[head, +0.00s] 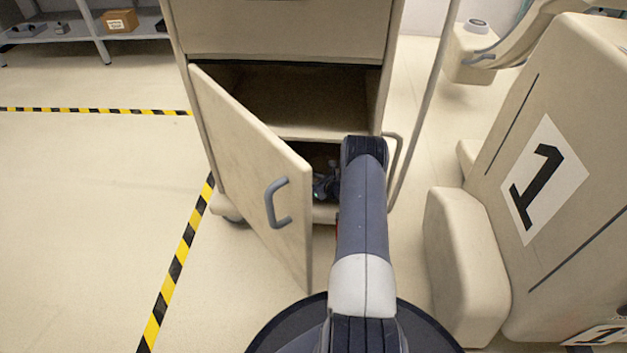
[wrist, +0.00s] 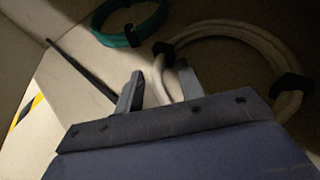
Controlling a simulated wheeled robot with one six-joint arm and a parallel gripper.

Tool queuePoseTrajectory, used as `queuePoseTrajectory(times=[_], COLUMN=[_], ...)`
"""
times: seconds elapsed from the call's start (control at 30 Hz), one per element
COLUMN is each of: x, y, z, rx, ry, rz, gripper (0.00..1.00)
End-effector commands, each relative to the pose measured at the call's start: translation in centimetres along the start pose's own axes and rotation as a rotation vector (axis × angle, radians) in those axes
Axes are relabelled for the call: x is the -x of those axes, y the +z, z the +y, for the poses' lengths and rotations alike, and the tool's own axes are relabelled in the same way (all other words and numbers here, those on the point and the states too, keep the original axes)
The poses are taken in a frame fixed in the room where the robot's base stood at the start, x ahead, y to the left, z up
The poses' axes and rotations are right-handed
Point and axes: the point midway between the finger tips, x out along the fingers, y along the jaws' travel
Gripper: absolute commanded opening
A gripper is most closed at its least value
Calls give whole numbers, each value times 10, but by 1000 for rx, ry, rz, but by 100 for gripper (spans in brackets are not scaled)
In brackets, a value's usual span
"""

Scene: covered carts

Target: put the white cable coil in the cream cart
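The cream cart (head: 285,30) stands ahead in the head view with its door (head: 250,150) swung open to the left. My gripper (head: 325,188) reaches into its dark lower compartment, partly hidden by my arm. In the wrist view, my gripper (wrist: 160,73) has its two fingers apart. The white cable coil (wrist: 240,30), with black ties, lies in shadow just beyond the fingers. Its near-left strand shows between them; I cannot tell whether they touch it. The coil cannot be made out in the head view.
A teal coil (wrist: 120,40) lies left of the white one. The cart's shelf (head: 300,131) is above my gripper. A cream unit marked 1 (head: 545,175) stands close on the right. Floor on the left is open, with striped tape (head: 180,260).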

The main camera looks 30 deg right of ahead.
Motion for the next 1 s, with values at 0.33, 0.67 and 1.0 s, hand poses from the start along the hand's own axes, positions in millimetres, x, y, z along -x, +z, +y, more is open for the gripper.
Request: queuePoseTrajectory(times=[0.33, 0.67, 1.0], x=[4, 68, 117], y=[3, 6, 3], z=[-1, -1, -1], rx=[-1, -5, -1], ry=[-1, -2, -1], rz=[0, 2, 0], gripper=[40, 40, 40])
